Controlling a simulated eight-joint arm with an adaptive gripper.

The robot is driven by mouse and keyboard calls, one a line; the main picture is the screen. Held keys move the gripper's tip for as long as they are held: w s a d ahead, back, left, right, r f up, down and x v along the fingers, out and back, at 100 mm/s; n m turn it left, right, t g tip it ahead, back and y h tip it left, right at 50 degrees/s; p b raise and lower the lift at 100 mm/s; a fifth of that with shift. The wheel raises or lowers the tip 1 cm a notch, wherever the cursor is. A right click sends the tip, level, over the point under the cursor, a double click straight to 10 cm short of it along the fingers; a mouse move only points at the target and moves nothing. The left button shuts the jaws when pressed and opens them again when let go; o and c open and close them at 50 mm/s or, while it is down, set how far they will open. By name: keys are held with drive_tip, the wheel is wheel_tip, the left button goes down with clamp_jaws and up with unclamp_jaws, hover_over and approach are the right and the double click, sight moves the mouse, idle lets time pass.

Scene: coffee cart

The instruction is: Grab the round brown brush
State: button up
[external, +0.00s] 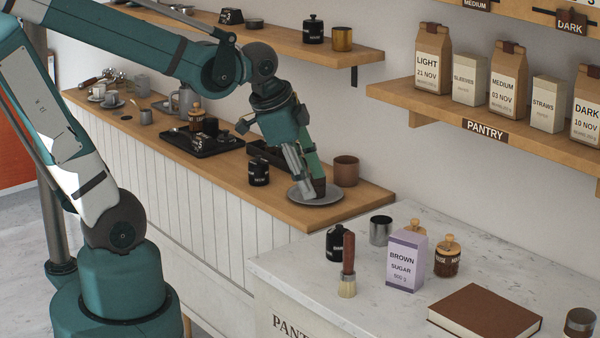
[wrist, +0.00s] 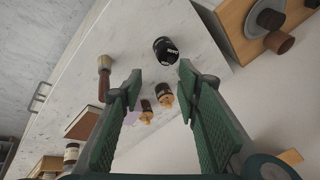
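A brush with a brown handle and a pale round bristle head (external: 347,284) stands bristles down at the front of the marble counter. In the wrist view the brush (wrist: 103,80) is left of my left finger, apart from it. My gripper (external: 312,192) is seen in front of the grey plate on the wooden counter, up and left of the brush. In the wrist view my gripper (wrist: 158,78) is open, with nothing held between its fingers. A small brown object (external: 319,187) shows at the plate, partly hidden by my gripper.
A brown book (external: 485,312) lies to the right. A brown cup (external: 346,171) stands beside the plate (external: 332,196). The counter's front left is clear.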

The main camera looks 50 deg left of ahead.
drive_tip(key=w+d+f+m+g+p, duration=0.1)
drive_tip(key=d+f+m+g+p, duration=0.1)
drive_tip(key=d+f+m, duration=0.4)
drive_tip(key=m+g+y+p, duration=0.2)
drive_tip(key=m, duration=0.9)
hover_over(348, 270)
drive_tip(key=shift+w+a+f, duration=0.1)
drive_tip(key=shift+a+f, duration=0.05)
drive_tip(key=shift+f, duration=0.45)
drive_tip(key=shift+w+a+f, duration=0.15)
drive_tip(key=shift+f, duration=0.45)
drive_tip(key=shift+w+a+f, duration=0.1)
drive_tip(key=shift+a+f, duration=0.05)
drive_tip(key=shift+f, duration=0.45)
drive_tip(key=shift+f+m, duration=0.1)
drive_tip(key=shift+m, duration=0.2)
drive_tip(key=shift+w+a+f, duration=0.1)
drive_tip(key=shift+f, duration=1.15)
drive_tip(key=shift+f, duration=0.15)
drive_tip(key=shift+w+a+f+b, duration=0.1)
drive_tip(key=shift+w+f+b, duration=0.1)
drive_tip(key=shift+f, duration=1.05)
drive_tip(key=shift+w+a+f+b, duration=0.1)
drive_tip(key=shift+f+b, duration=0.05)
drive_tip(key=shift+f, duration=1.05)
drive_tip(key=shift+c, duration=0.5)
